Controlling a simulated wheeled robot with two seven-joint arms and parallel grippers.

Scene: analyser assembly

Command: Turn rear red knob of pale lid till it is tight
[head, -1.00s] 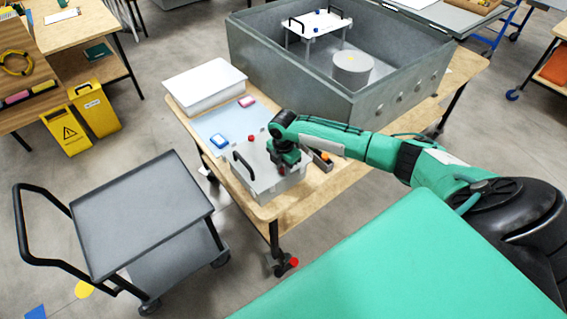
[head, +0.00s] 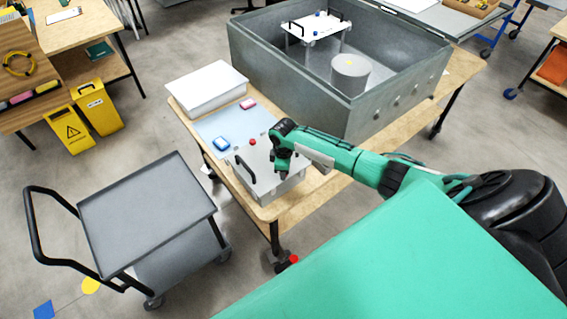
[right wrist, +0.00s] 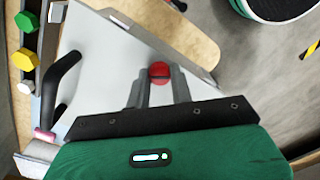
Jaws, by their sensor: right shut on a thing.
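The pale lid (head: 262,162) sits on a grey box at the front of the wooden table, with a black handle (head: 244,168) along its left part. It also shows in the right wrist view (right wrist: 110,62). One red knob (head: 252,142) stands clear at the lid's far edge in the head view. My right gripper (head: 281,170) points down over the lid's right part. In the right wrist view my right gripper (right wrist: 161,80) has its fingers on either side of a red knob (right wrist: 160,70), shut on it. My left gripper is not in view.
A pale blue mat with a blue block (head: 221,143) and a pink block (head: 248,104) lies behind the lid. A white bin (head: 207,88) and a large grey open housing (head: 300,75) stand farther back. A grey cart (head: 145,210) stands left of the table.

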